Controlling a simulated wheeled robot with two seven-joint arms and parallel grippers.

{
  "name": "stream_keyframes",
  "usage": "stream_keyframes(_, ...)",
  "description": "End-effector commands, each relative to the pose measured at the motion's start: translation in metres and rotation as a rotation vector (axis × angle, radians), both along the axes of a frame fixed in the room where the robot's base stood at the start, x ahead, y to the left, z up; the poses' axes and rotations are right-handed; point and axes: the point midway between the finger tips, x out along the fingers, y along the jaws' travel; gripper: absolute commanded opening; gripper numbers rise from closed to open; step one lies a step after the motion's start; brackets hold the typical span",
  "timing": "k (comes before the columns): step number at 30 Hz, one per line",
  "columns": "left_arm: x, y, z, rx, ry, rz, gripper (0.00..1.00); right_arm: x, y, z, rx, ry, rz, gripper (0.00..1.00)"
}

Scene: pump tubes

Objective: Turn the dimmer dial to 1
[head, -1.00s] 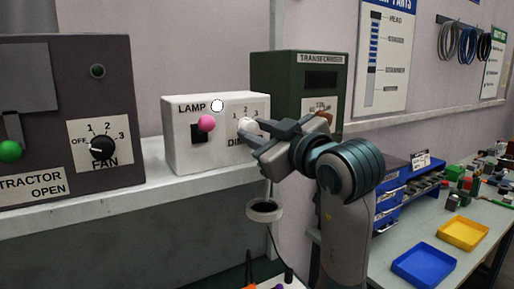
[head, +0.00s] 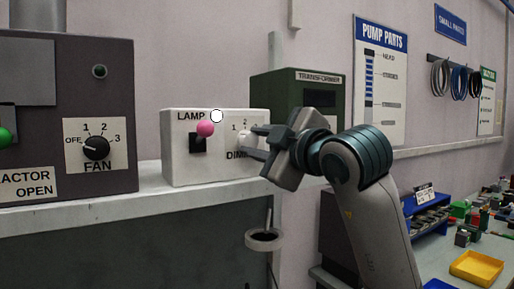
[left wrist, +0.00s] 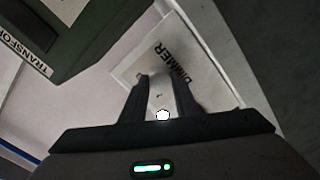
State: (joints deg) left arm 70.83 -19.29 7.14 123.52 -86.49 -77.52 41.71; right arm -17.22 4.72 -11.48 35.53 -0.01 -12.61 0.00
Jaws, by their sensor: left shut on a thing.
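The dimmer dial (head: 243,138) is a pale knob on the front of the white lamp box (head: 180,175), below the numbers 1 and 2; any further number is hidden behind my gripper. My left gripper (head: 252,143) is shut on the dial, with one finger above it and one below in the head view. In the left wrist view the knob (left wrist: 160,95) sits between the two fingers (left wrist: 158,92), near the DIMMER label (left wrist: 174,65). I cannot tell which number the dial points to. My right gripper is not in view.
A pink-knobbed lamp switch (head: 205,129) is left of the dial on the same box. A green transformer box (head: 270,92) stands just behind and right. A dark fan panel (head: 60,75) is at left. A metal ring (head: 264,240) hangs below the shelf (head: 160,192).

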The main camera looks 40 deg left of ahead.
Motion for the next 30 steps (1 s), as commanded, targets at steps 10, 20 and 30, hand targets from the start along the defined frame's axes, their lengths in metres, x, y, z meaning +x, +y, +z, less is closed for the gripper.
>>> stream_keyframes(10, 0.0, 0.0, 0.001, 0.001, -0.002, -0.001, 0.37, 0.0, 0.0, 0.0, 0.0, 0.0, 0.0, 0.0)
stream_keyframes(20, 0.0, 0.0, 0.0, 0.001, -0.001, -0.001, 0.46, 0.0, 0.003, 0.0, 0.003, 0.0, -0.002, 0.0)
stream_keyframes(30, -0.004, -0.02, -0.002, 0.002, 0.0, -0.005, 0.46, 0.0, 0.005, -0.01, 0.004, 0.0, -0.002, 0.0)
